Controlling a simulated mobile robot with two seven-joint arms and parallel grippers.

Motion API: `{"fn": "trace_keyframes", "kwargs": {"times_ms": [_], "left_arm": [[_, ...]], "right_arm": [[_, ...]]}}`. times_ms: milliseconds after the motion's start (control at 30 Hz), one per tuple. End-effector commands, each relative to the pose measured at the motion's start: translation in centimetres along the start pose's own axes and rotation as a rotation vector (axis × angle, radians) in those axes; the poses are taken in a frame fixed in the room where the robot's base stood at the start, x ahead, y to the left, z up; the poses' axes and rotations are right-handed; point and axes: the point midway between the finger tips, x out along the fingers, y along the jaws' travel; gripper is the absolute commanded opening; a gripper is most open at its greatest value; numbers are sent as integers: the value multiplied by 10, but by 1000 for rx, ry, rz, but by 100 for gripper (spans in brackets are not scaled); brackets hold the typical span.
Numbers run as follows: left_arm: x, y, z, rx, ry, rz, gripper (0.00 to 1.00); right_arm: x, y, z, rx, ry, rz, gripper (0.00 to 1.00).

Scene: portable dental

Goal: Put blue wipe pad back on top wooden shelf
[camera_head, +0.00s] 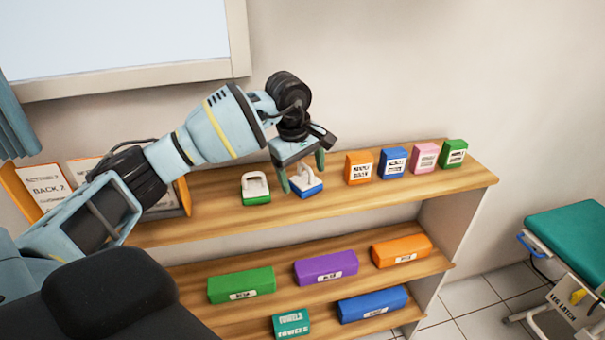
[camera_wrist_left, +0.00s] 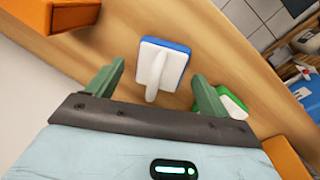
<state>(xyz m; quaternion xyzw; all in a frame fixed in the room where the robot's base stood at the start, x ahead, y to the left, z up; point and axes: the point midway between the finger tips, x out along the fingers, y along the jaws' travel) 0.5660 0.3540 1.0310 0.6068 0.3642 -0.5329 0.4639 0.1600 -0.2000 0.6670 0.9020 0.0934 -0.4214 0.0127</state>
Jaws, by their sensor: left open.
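The blue wipe pad (camera_head: 307,187), a blue block with a white top and white handle, sits on the top wooden shelf (camera_head: 340,203). My left gripper (camera_head: 301,174) is open just above it, with its green fingers apart near the handle. In the left wrist view the pad (camera_wrist_left: 162,64) lies on the wood ahead of the open left fingers (camera_wrist_left: 155,88), its handle pointing toward the gap between them. It is not held. My right gripper is not in view.
A green pad with a white handle (camera_head: 256,188) stands left of the blue one. Orange (camera_head: 359,168), blue (camera_head: 392,163), pink (camera_head: 424,158) and green (camera_head: 453,153) boxes line the shelf to the right. The lower shelf (camera_head: 290,286) holds several colored cases. A wall is behind.

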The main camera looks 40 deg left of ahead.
Motion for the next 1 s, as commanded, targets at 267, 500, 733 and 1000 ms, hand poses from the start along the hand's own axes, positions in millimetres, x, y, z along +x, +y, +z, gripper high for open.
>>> {"fn": "trace_keyframes", "kwargs": {"times_ms": [267, 500, 733, 1000], "left_arm": [[-53, 1, 0, 1, 1, 6, 80], [-94, 1, 0, -1, 0, 3, 80], [-113, 0, 0, -1, -1, 0, 80], [-114, 0, 0, -1, -1, 0, 80]], "right_arm": [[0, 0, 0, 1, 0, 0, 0], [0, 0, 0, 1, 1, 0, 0], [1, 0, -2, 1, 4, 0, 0], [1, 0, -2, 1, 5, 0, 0]]}}
